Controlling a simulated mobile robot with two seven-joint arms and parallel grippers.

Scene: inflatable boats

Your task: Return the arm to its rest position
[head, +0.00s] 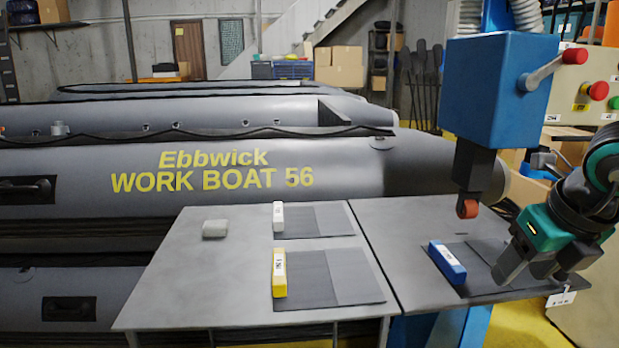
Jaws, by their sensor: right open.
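My right gripper (517,262) comes in from the right of the head view, its dark fingers pointing down over the grey sheet (478,257) on the right table. It is open and empty. A blue bar (447,263) with a white label lies on the left part of that sheet, apart from the gripper. My left gripper is not in view.
A blue machine (498,85) with a red-brown roller hangs above the right table. A grey inflatable boat (240,170) stands behind. A control panel (585,90) is at right.

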